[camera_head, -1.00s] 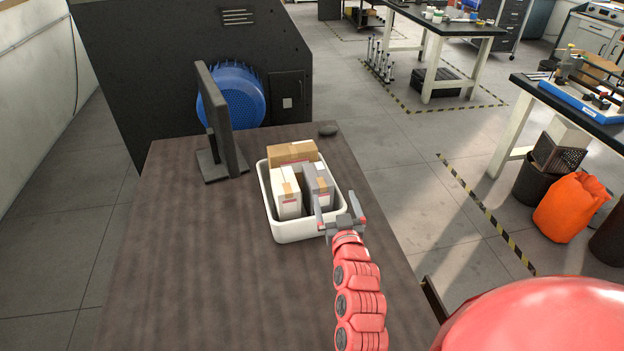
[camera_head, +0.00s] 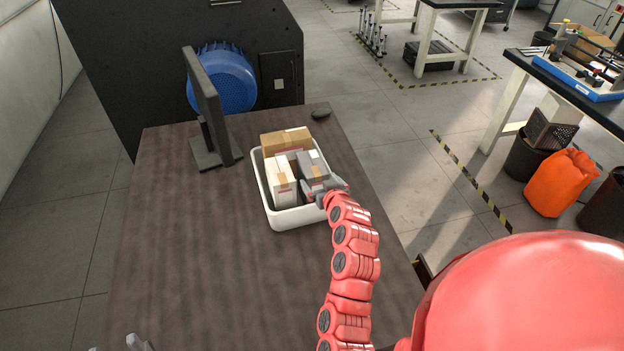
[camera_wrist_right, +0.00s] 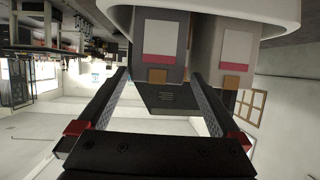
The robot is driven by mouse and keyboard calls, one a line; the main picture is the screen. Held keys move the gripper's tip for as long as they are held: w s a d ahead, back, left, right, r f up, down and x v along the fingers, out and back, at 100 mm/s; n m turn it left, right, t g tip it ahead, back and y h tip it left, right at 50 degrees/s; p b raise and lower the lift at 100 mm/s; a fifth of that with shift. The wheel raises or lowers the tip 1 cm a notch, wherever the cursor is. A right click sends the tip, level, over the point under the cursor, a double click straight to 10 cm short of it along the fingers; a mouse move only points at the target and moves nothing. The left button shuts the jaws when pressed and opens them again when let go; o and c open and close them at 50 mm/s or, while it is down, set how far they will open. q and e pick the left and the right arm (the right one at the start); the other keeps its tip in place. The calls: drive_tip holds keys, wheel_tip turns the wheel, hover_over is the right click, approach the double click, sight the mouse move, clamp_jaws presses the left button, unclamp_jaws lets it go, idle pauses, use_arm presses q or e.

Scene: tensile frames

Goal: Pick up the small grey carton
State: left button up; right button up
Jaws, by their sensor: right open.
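The small grey carton (camera_head: 312,160) stands in a white bin (camera_head: 257,180), on its right side. Its end shows in the right wrist view (camera_wrist_right: 160,28), with a white and pink label and brown tape. My right gripper (camera_head: 323,188) is open at the bin's near right edge, by the grey carton. In the right wrist view the right gripper's fingertips (camera_wrist_right: 160,76) lie to either side of the carton's end; contact cannot be told. Tips of my left gripper (camera_head: 122,345) show at the bottom left of the head view, mostly cut off.
A white carton (camera_head: 283,183) stands left of the grey one, and a brown box (camera_head: 286,141) lies behind both. A monitor (camera_head: 210,105) stands left of the bin on the dark table (camera_head: 200,260). The table's left and front are clear.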

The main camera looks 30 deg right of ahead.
sight(318, 178)
drive_tip(key=x, duration=0.3)
drive_tip(key=shift+w+d+p, duration=0.1)
drive_tip(key=shift+w+p, duration=0.05)
drive_tip(key=shift+p, duration=0.25)
drive_tip(key=shift+w+d+f+p, duration=0.1)
drive_tip(key=shift+w+p, duration=0.45)
drive_tip(key=shift+w, duration=0.05)
drive_tip(key=p+x, duration=0.1)
drive_tip(key=x, duration=0.2)
drive_tip(key=shift+w+d, duration=0.15)
drive_tip(key=shift+w+f+p, duration=0.2)
drive_tip(key=shift+w+p, duration=0.1)
drive_tip(key=shift+c, duration=0.2)
clamp_jaws()
